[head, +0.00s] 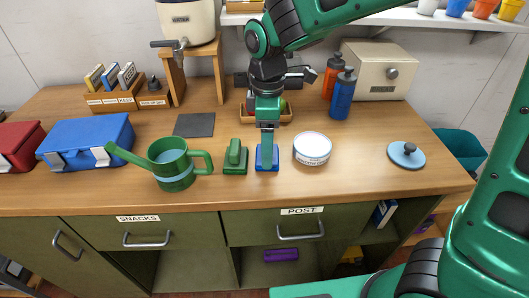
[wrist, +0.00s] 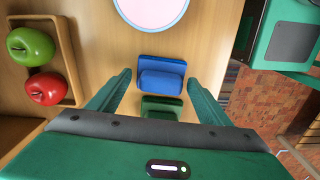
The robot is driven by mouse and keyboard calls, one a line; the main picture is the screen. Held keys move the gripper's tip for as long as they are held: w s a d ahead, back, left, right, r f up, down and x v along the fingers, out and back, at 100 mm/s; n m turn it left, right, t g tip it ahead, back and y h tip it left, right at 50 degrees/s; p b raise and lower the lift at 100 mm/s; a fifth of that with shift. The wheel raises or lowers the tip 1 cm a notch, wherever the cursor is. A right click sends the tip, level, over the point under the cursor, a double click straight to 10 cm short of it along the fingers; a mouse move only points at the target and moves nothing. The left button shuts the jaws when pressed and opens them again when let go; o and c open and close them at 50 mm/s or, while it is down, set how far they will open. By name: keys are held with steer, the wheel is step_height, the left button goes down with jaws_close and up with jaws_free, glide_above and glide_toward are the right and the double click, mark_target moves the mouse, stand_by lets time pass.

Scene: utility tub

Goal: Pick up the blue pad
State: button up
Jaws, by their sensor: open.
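The blue pad (head: 275,161) lies on the wooden counter, with a raised block grip on a flat base. My gripper (head: 267,163) is above it, pointing down, and hides its middle in the head view. In the wrist view the blue pad (wrist: 161,76) shows whole, in the gap between the fingertips of my open gripper (wrist: 158,78). No touch between fingers and pad can be made out. A similar green pad (head: 235,158) lies just left of it; in the wrist view the green pad (wrist: 161,107) shows below the blue one.
A round white tin (head: 312,149) stands close to the right of the blue pad. A green watering can (head: 173,168) is at the left. Behind are a wooden tray (wrist: 69,50) with a green and a red apple, and two bottles (head: 342,96). The counter's front edge is near.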

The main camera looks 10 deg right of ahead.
steer(key=c, duration=1.2)
steer(key=shift+r, duration=0.15)
steer(key=shift+r, duration=0.55)
step_height(320, 180, up, 3)
steer(key=shift+f, duration=0.15)
steer(key=s+a+r, duration=0.2)
steer(key=s, duration=0.1)
steer(key=s+a+r, duration=0.2)
steer(key=s, duration=0.1)
steer(key=s+a+r, duration=0.3)
steer(key=shift+s+a, duration=0.1)
